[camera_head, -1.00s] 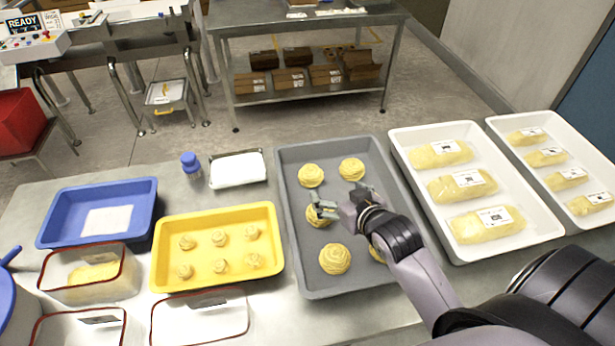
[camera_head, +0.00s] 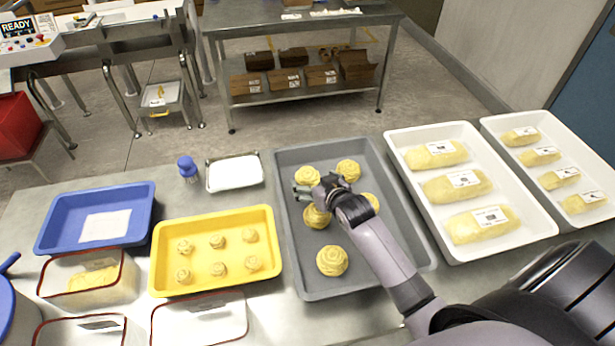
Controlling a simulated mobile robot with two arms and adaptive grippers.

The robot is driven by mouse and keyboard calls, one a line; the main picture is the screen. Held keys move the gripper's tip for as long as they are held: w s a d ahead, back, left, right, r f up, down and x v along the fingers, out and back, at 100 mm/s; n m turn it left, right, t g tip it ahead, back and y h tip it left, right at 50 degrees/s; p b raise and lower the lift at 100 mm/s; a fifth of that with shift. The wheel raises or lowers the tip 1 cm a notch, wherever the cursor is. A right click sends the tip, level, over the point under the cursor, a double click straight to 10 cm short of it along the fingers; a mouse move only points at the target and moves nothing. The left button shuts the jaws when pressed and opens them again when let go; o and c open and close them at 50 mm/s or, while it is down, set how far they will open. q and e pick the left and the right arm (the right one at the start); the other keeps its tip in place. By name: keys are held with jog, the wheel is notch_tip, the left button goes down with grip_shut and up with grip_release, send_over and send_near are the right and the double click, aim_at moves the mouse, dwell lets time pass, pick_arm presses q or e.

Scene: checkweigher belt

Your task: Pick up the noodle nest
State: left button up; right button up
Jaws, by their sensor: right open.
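Several pale yellow, coiled noodle nests lie in the grey tray (camera_head: 300,284). Two are at its far end, a far-left nest (camera_head: 307,176) and a far-right nest (camera_head: 348,169). A middle-left nest (camera_head: 316,216) and a near nest (camera_head: 332,261) are closer to me. Another nest (camera_head: 371,201) on the right is partly hidden by my arm. My right gripper (camera_head: 303,191) is open over the tray, between the far-left and middle-left nests, and partly covers the middle-left one. I cannot tell whether it touches either. My left gripper is out of view.
A yellow tray (camera_head: 216,285) of several small nests and a blue tray (camera_head: 125,241) stand to the left. White trays (camera_head: 487,251) of packaged noodles stand to the right. A blue-capped bottle (camera_head: 188,168) and a small white-filled tray (camera_head: 235,172) are behind the yellow tray. Lidded containers (camera_head: 199,318) line the front left.

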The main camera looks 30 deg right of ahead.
aim_at(311, 179)
jog(key=shift+f+p+x, duration=0.2)
jog(key=shift+p+x, duration=0.2)
jog(key=shift+x, duration=2.1)
jog(key=shift+s, duration=0.2)
jog(key=shift+d, duration=0.1)
jog(key=shift+c, duration=0.2)
jog(key=c, duration=1.2)
jog(key=shift+c, duration=0.3)
jog(key=shift+r, duration=0.15)
